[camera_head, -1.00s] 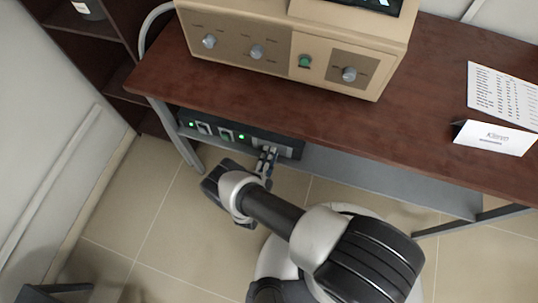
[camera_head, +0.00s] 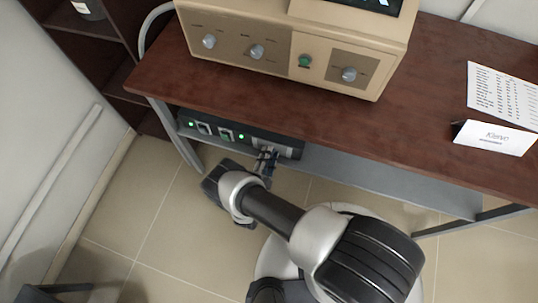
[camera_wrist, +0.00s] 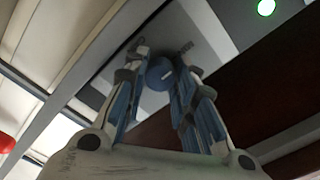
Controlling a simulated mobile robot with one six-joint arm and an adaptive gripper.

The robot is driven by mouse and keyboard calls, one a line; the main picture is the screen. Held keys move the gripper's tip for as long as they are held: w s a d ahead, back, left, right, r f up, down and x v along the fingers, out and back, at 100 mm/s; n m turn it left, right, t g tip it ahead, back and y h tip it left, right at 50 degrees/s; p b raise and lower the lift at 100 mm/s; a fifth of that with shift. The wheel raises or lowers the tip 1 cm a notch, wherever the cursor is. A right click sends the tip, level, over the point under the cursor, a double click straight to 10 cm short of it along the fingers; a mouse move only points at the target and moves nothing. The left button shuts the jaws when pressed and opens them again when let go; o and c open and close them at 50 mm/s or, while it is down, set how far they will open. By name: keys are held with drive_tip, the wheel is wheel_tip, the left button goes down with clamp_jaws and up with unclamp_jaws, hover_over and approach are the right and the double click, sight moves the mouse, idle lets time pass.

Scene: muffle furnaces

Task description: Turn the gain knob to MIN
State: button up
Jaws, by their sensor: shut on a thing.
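A small round dark knob with a pale pointer mark shows in the wrist view (camera_wrist: 160,73), on the panel of a black control box (camera_head: 215,121) under the table top. In the head view the fingers hide the knob.
A beige instrument (camera_head: 285,48) with several knobs stands on the brown table (camera_head: 440,110). Green lights and switches are left of my gripper on the box. A grey table leg (camera_head: 182,145) is farther left. A white card (camera_head: 495,137) stands at right.

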drive_tip(key=o, duration=1.1)
drive_tip(key=v, duration=1.2)
